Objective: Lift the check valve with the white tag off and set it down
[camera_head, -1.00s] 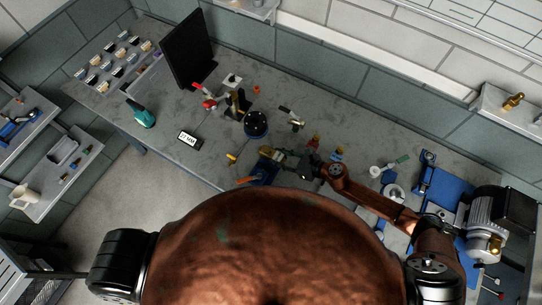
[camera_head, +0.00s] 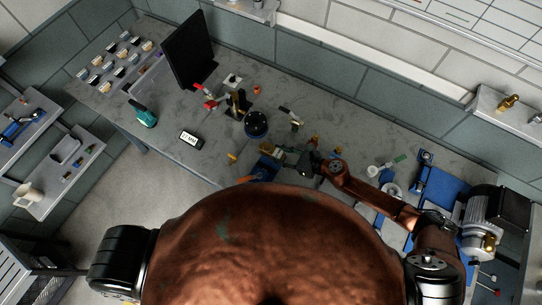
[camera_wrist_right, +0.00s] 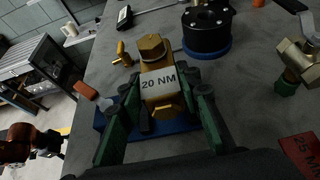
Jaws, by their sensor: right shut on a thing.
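The brass check valve (camera_wrist_right: 153,48) with the white tag (camera_wrist_right: 160,83), which reads "20 NM", is between the green fingers of my right gripper (camera_wrist_right: 163,95) in the right wrist view. The fingers are shut on it from both sides. In the head view my right gripper (camera_head: 286,154) holds it at the front of the bench, near a blue tray (camera_head: 262,169). The blue surface (camera_wrist_right: 185,126) shows below the valve in the wrist view; I cannot tell whether they touch. My left gripper is not in view.
A black flanged part on a blue base (camera_wrist_right: 207,30) stands just behind. A small brass fitting (camera_wrist_right: 123,57) and an orange block (camera_wrist_right: 86,90) lie left. Another brass valve (camera_wrist_right: 291,68) and a red tag (camera_wrist_right: 302,150) are right. Bare bench (camera_head: 190,110) lies left in the head view.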

